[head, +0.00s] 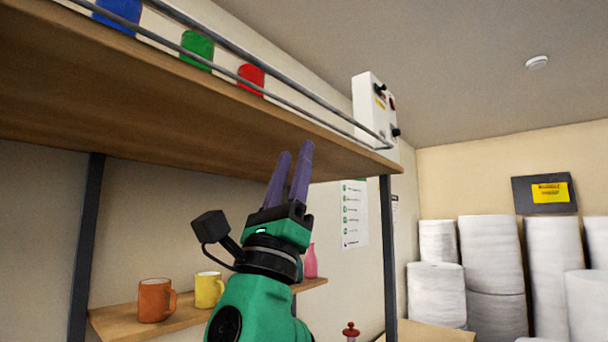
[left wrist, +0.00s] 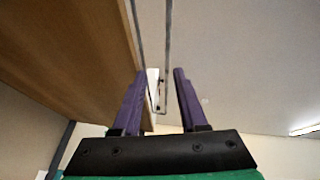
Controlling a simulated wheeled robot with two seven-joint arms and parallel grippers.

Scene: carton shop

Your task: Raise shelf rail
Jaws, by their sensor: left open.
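The shelf rail (head: 300,86) is a grey metal rail with two long bars, running along the front of the high wooden shelf (head: 190,120). The bars meet near the shelf's right end. My left gripper (head: 296,148) has purple fingers, points upward and is open and empty, below the rail in the head view. In the left wrist view the rail (left wrist: 167,45) shows beyond the open fingers (left wrist: 159,72), with its end between them in the picture. I see no contact with the rail. My right gripper is not in view.
Blue, green (head: 197,49) and red (head: 251,78) items stand behind the rail. A white control box (head: 371,102) is by the shelf's right end. A lower shelf holds an orange mug (head: 155,300), a yellow mug (head: 208,290) and a pink bottle (head: 310,262). White rolls (head: 492,265) stand right.

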